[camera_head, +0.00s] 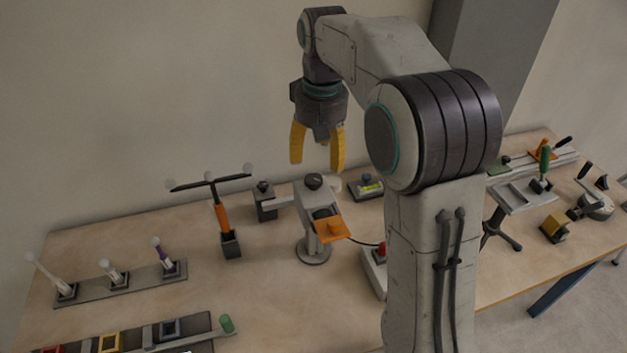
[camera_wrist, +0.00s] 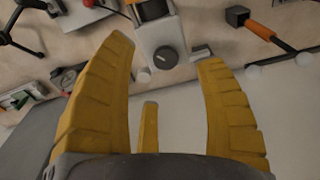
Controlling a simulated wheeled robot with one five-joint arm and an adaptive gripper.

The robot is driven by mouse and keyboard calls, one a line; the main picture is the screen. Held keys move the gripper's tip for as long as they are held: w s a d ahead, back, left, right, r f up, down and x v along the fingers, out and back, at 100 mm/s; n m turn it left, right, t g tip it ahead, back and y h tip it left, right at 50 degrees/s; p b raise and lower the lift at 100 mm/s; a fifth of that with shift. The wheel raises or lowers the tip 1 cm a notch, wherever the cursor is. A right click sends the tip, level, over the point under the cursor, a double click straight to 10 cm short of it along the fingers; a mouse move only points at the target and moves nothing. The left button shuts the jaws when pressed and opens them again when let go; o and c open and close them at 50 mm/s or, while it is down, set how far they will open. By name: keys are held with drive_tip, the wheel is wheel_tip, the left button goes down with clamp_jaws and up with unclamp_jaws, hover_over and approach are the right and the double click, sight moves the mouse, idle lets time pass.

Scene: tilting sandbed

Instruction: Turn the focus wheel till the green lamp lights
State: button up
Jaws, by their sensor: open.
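A grey stand device (camera_head: 310,222) with an orange plate (camera_head: 331,229) stands on the table on a round base. A dark round knob (camera_head: 314,181) sits on its top; it looks like the focus wheel. The same knob shows in the wrist view (camera_wrist: 166,57), between and beyond my fingertips. My gripper (camera_head: 318,158) is open and empty, its yellow fingers pointing down above the device and apart from the knob. In the wrist view my gripper (camera_wrist: 166,52) has its fingers spread wide. I cannot make out a lit green lamp in either view.
A black-and-orange T-shaped tool (camera_head: 222,217) stands left of the device. A small level (camera_head: 366,187) lies behind it. A box with a red button (camera_head: 379,254) is partly hidden by my arm. A rack with several upright rods (camera_head: 125,284) stands at the left.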

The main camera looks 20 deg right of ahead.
sight(314, 179)
drive_tip(key=shift+g, duration=0.3)
drive_tip(key=w+f, duration=0.3)
drive_tip(key=shift+w, duration=0.3)
drive_tip(key=shift+f+b, duration=0.35)
drive_tip(key=shift+f, duration=3.25)
drive_tip(key=shift+c, duration=0.3)
drive_tip(key=c, duration=1.1)
drive_tip(key=shift+c, duration=0.2)
drive_tip(key=m+p, duration=0.1)
drive_tip(key=m, duration=0.3)
drive_tip(key=shift+m, duration=0.4)
drive_tip(key=shift+f+m+p, duration=0.1)
drive_tip(key=shift+m+p, duration=0.2)
drive_tip(key=shift+m, duration=1.6)
